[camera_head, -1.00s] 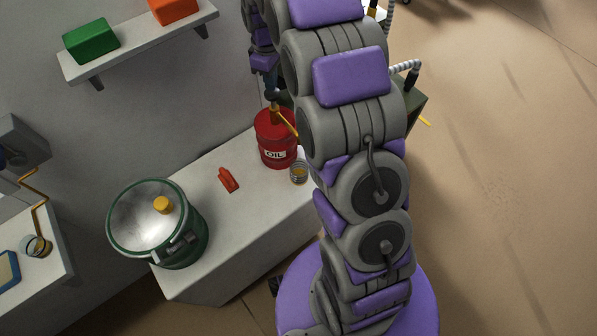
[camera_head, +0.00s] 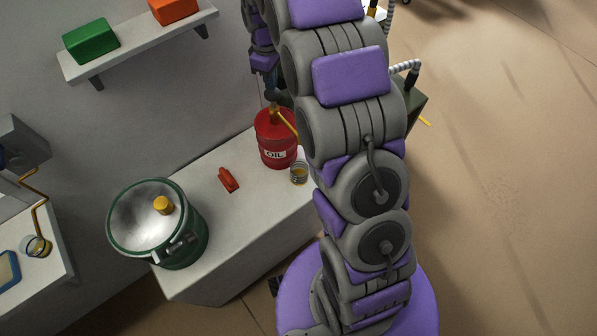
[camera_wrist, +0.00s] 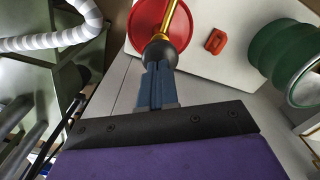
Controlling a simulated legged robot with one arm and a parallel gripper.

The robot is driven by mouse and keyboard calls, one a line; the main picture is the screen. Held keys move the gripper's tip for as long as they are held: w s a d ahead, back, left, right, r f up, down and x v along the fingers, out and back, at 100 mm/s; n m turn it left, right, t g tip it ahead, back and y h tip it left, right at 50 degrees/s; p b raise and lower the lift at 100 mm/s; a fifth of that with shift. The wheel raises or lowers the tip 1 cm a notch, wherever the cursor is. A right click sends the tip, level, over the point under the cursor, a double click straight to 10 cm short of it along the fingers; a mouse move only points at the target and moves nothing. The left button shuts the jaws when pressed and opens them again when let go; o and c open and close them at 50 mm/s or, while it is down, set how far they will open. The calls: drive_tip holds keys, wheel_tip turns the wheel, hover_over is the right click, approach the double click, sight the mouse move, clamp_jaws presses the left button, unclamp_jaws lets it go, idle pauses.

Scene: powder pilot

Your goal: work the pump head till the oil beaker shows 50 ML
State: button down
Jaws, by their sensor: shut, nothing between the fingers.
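The red oil drum (camera_head: 277,150) stands on the white bench, its front marked "OIL". A yellow pump stem and spout (camera_head: 287,122) rise from its top. The small clear beaker (camera_head: 299,174) stands beside the drum with amber liquid in it; its marks are too small to read. In the wrist view the dark pump head (camera_wrist: 160,50) sits over the red drum top (camera_wrist: 143,18). My gripper (camera_wrist: 159,70) is shut, its blue fingers pointing at the pump head and at or very near it; contact is unclear. My gripper also shows above the drum (camera_head: 271,85), partly hidden by my arm.
A red object (camera_head: 228,180) lies on the white bench (camera_head: 205,255). A shelf (camera_head: 135,55) holds green and orange blocks. My arm hides the bench's right end.

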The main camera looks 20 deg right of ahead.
drive_tip(key=shift+f, duration=0.2)
drive_tip(key=shift+f, duration=2)
drive_tip(key=shift+r, duration=0.1)
drive_tip(key=shift+r+p, duration=0.9)
drive_tip(key=shift+r, duration=1.15)
drive_tip(key=shift+r+p, duration=1.35)
drive_tip(key=shift+r, duration=1.65)
